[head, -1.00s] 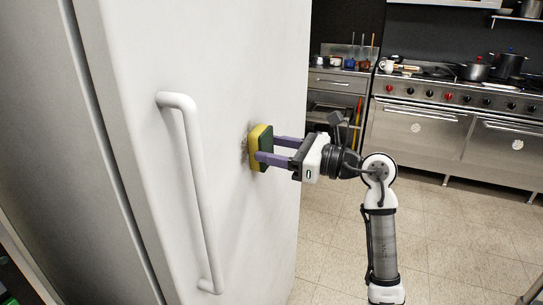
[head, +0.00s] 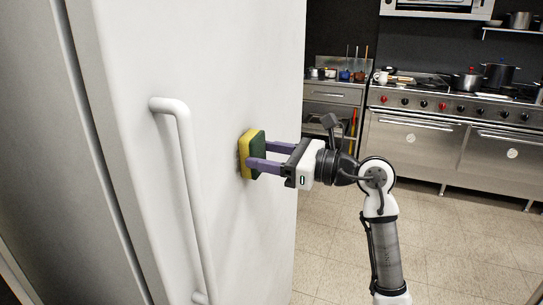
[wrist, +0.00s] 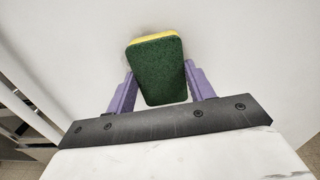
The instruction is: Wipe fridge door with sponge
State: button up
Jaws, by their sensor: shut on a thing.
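The sponge (head: 245,156), yellow on the door side and dark green on the other, is held upright against the white fridge door (head: 215,65), right of the door handle. My gripper (head: 258,156) is shut on the sponge, with a purple finger on each side. In the wrist view, the sponge's green face (wrist: 160,75) sits between the fingers, its yellow edge along the top against the door. Faint grey shading shows on the door near the sponge; I cannot tell if it is dirt or shadow. The door behind the sponge is hidden.
The long white door handle (head: 188,190) stands out from the door, left of the sponge. A steel stove (head: 415,145) with pots and a steel counter (head: 333,95) stand at the back right. The tiled floor (head: 450,225) between is clear.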

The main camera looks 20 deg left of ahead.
jog(key=shift+s+a+f+b, duration=0.15)
jog(key=shift+s+b, duration=0.75)
jog(key=shift+s, duration=1.45)
jog(key=shift+r+p, duration=0.35)
jog(key=shift+r, duration=0.55)
jog(key=shift+w+d, duration=0.2)
jog(key=shift+w, duration=3.65)
jog(key=shift+s+d+b, duration=0.1)
jog(key=shift+d+b, duration=0.75)
jog(key=shift+d, duration=2.1)
